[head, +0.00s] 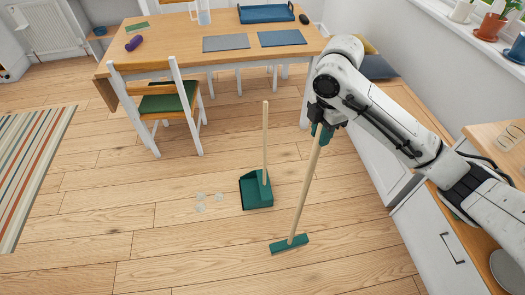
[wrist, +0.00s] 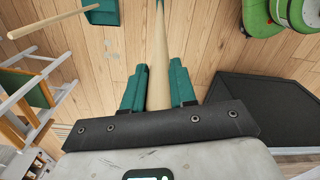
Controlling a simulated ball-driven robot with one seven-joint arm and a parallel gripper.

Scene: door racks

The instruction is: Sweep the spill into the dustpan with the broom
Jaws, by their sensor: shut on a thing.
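The broom (head: 305,195) has a long wooden handle and a green head (head: 289,244) that is at the floor, right of and nearer than the dustpan. My gripper (head: 322,132) is shut on the upper part of the broom handle. In the wrist view the handle (wrist: 159,70) runs between the two green fingers of my gripper (wrist: 158,88). The green dustpan (head: 256,193) stands on the floor with an upright wooden handle. The spill (head: 203,203) is a few small pale patches on the floor, left of the dustpan and apart from it.
A wooden table (head: 180,52) with mats and a blue tray is at the back. A chair (head: 160,105) with a green seat stands before it. A striped rug (head: 32,165) lies left. White cabinets (head: 432,225) line the right side. Floor around the spill is clear.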

